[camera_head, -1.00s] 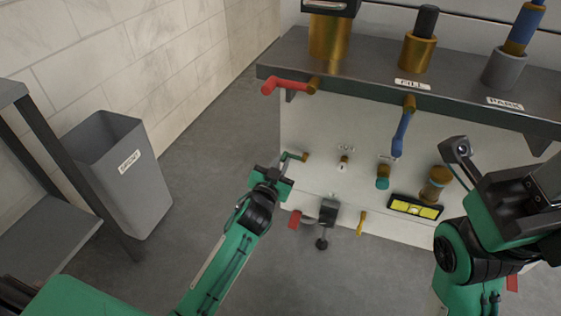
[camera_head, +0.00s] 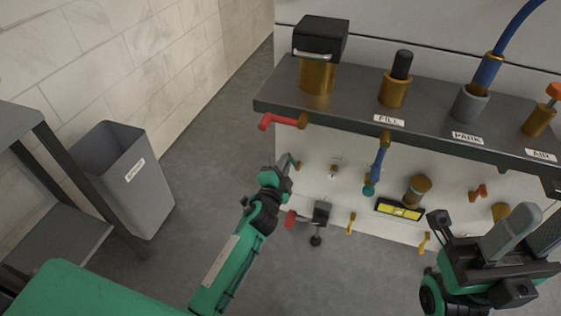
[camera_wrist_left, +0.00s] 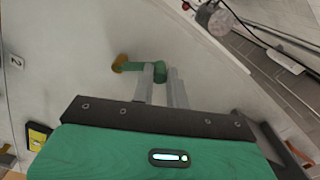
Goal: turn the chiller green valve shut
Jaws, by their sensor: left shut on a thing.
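The green valve (camera_wrist_left: 134,66) has a green lever on a brass stem, low on the white panel. In the head view its brass stem (camera_head: 297,165) shows just right of my left gripper, and the lever is mostly hidden. My left gripper (camera_head: 284,164) is at the panel's left end. In the left wrist view its two fingers (camera_wrist_left: 163,82) are closed around the green lever, with the brass stem to the left of them. My right gripper (camera_head: 527,232) is at the lower right, its grey fingers apart and empty, away from the valve.
A red-handled valve (camera_head: 280,121) sticks out above the left gripper, under the dark shelf (camera_head: 350,108). A grey bin (camera_head: 140,185) stands left on open floor.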

